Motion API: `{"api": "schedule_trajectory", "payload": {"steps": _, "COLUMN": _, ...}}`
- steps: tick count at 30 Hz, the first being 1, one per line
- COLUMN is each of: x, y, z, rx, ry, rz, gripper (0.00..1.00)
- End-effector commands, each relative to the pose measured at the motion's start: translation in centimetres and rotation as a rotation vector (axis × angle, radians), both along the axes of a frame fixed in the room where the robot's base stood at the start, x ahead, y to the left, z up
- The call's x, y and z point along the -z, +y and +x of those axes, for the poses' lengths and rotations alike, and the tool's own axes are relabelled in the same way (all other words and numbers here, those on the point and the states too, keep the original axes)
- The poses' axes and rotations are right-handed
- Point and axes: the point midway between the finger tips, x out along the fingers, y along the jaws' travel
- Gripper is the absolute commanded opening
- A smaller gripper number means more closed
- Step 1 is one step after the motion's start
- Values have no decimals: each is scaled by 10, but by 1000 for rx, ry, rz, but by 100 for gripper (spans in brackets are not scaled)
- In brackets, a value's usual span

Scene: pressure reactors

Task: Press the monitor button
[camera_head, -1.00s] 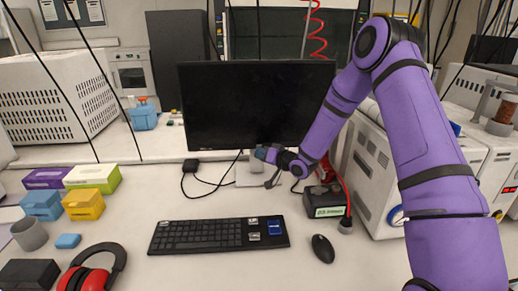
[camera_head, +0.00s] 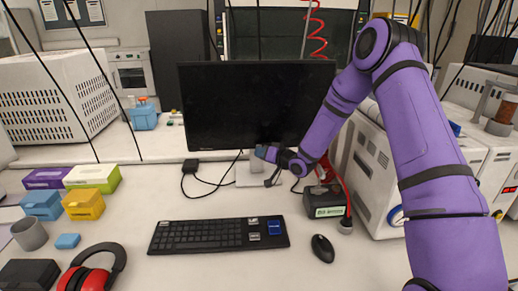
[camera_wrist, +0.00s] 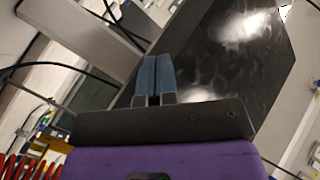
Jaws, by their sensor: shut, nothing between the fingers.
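The monitor (camera_head: 255,105) stands upright at the back of the desk in the head view, its screen black. My gripper (camera_head: 262,152) is at its lower edge, right of centre, in front of the stand. In the wrist view, my gripper's blue fingertips (camera_wrist: 156,72) are pressed together with nothing between them. They overlap the dark, glossy monitor panel (camera_wrist: 225,62) there. Whether they touch it, I cannot tell. The monitor button cannot be made out in either view.
A keyboard (camera_head: 217,234) and a mouse (camera_head: 322,248) lie in front of the monitor. A dark device with a red cable (camera_head: 325,200) stands to the right, under my arm. Coloured boxes (camera_head: 84,204) and headphones (camera_head: 93,266) are at left.

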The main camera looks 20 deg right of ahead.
Motion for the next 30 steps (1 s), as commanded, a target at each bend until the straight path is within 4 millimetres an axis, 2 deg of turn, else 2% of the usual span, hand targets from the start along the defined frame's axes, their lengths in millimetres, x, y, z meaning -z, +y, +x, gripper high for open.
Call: {"api": "schedule_trajectory", "payload": {"steps": 30, "x": 0, "y": -1, "z": 7, "rx": 1, "ry": -1, "rz": 0, "gripper": 0}}
